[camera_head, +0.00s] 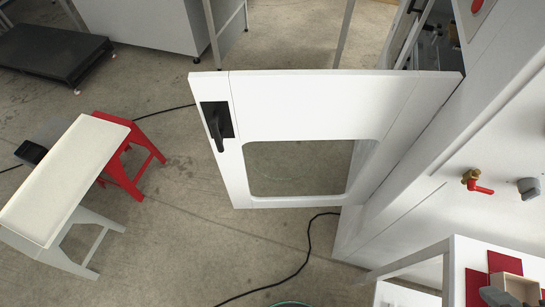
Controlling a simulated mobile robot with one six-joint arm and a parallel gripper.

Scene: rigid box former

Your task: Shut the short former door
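The white former door (320,104) stands wide open, swung out to the left from the white machine body (440,190) on the right. It has a rectangular window opening low in its panel, with the floor showing through. A black handle (217,124) sits on a dark plate near the door's free left edge. The hinge side is at the right, by the machine. My gripper is not in view, so nothing of mine is seen touching the door or handle.
A bench with a pale top (68,180) and a red stool (125,150) stand left of the door, with floor between. A black cable (305,258) crosses the floor below it. A red-handled valve (476,182) juts from the machine. A dark platform (50,52) lies upper left.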

